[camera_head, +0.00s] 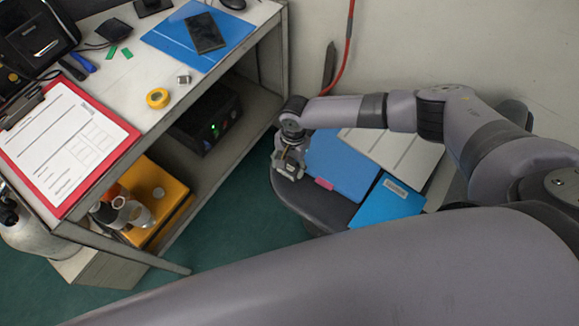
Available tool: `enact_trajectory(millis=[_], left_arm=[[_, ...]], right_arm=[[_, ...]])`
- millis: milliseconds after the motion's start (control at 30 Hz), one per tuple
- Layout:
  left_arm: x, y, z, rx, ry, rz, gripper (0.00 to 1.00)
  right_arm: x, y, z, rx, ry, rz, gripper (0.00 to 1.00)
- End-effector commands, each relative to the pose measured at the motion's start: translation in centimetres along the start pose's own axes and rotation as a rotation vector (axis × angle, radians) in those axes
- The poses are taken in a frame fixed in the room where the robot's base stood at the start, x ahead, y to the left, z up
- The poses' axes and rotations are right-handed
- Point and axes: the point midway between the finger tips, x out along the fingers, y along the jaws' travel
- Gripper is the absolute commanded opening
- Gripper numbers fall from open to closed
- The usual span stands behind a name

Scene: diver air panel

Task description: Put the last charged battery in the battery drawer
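I cannot make out a charged battery or a battery drawer in the head view. My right gripper (289,168) points down over the near left edge of a dark seat (315,212), just left of the blue folder. It is small and seen from above, and I cannot tell whether its fingers are open or hold anything. My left gripper is out of view; a large grey arm link of mine crosses the bottom of the picture.
A workbench (128,82) holds a red clipboard (130,150), yellow tape (158,97), a blue mat (165,40) and a phone (205,33). Its lower shelf holds a black box with a green light (208,118). Folders (342,165) lie on the seat. A yellow case (165,185) stands below.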

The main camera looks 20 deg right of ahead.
Motion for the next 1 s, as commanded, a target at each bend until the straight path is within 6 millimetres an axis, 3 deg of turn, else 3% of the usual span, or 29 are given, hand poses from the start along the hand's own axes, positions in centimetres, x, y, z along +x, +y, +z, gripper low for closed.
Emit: enact_trajectory(millis=[533,767,1000], left_arm=[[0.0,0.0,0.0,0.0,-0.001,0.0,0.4],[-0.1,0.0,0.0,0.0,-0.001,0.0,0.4],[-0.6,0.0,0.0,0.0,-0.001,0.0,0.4]], right_arm=[[-0.1,0.0,0.0,0.0,0.0,0.0,0.06],[-0.5,-0.1,0.0,0.0,0.0,-0.001,0.06],[-3.2,-0.1,0.3,0.0,0.0,-0.003,0.06]])
